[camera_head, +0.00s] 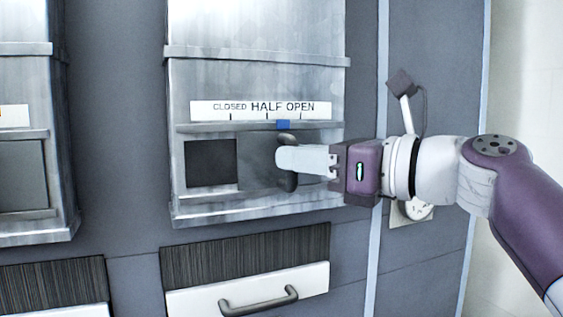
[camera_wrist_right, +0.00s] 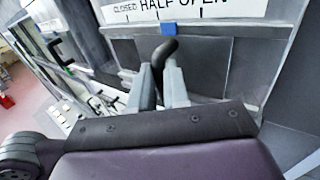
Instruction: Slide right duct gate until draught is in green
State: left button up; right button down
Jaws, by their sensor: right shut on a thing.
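The right duct gate (camera_head: 257,152) is a grey sliding plate in the metal duct (camera_head: 255,80). A dark square opening (camera_head: 211,163) shows to its left. My right gripper (camera_head: 287,159) is shut on the gate's dark upright handle (camera_head: 288,181), which also shows between the fingers in the right wrist view (camera_wrist_right: 170,48). A blue marker (camera_head: 284,125) above the handle stands between HALF and OPEN on the white scale (camera_head: 260,110), near the middle tick marks. No draught gauge with a green zone is readable. My left gripper is not in view.
A second duct (camera_head: 28,130) with its own gate stands at the left. Below the right duct is a white drawer (camera_head: 247,290) with a dark handle (camera_head: 259,301). A wall fitting (camera_head: 415,209) is partly behind my right arm.

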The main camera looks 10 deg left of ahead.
jog(key=shift+w+d, duration=0.25)
jog(key=shift+d, duration=0.15)
jog(key=shift+s+a, duration=0.15)
jog(key=shift+a, duration=0.05)
jog(key=c, duration=1.1)
grip_release()
jog(key=shift+s+a, duration=0.15)
jog(key=shift+a, duration=0.1)
jog(key=b+v, duration=0.5)
jog(key=v, duration=0.7)
jog(key=shift+s+d, duration=0.2)
jog(key=shift+s+a, duration=0.1)
